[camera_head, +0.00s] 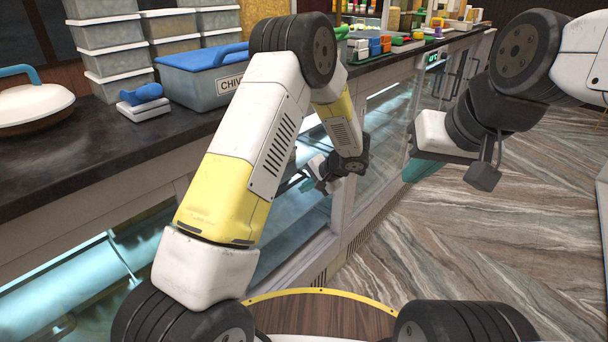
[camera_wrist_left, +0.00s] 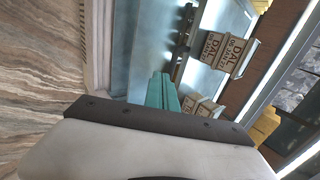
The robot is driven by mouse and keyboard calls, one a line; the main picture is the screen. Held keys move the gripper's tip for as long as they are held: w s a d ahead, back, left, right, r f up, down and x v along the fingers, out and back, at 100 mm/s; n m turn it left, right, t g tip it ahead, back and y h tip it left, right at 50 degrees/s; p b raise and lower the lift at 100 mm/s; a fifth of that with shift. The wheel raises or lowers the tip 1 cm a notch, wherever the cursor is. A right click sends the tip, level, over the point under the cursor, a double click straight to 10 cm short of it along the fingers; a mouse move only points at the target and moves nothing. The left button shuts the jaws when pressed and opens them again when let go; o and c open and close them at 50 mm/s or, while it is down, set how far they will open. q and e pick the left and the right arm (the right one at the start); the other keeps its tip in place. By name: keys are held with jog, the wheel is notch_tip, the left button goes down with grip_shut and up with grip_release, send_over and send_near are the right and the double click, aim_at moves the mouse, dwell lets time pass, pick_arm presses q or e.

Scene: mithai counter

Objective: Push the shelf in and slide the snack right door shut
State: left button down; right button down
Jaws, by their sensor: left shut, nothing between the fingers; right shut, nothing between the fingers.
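My left gripper (camera_head: 318,178) is shut and empty, reaching into the front of the glass-fronted counter. Its teal fingers also show in the left wrist view (camera_wrist_left: 165,92), held together and pointing into the lit interior. Boxes marked DAL (camera_wrist_left: 225,52) stand inside there, to the right of the fingers. My forearm hides much of the opening in the head view, so the shelf's position and any contact with it cannot be told. A glass door panel (camera_head: 386,125) shows right of my left gripper. My right gripper (camera_head: 418,168) is shut and empty, out over the floor before the counter.
The dark countertop (camera_head: 60,165) carries a blue-lidded container (camera_head: 205,75), stacked grey tubs (camera_head: 110,50), a white lidded dish (camera_head: 32,108) and small colourful items (camera_head: 375,45). The wood-patterned floor (camera_head: 470,240) at the right is clear.

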pick_arm(q)
jog(key=w+a+r+x, duration=0.1)
jog(key=x, duration=0.9)
jog(key=shift+w+a, duration=0.15)
jog(key=shift+a, duration=0.3)
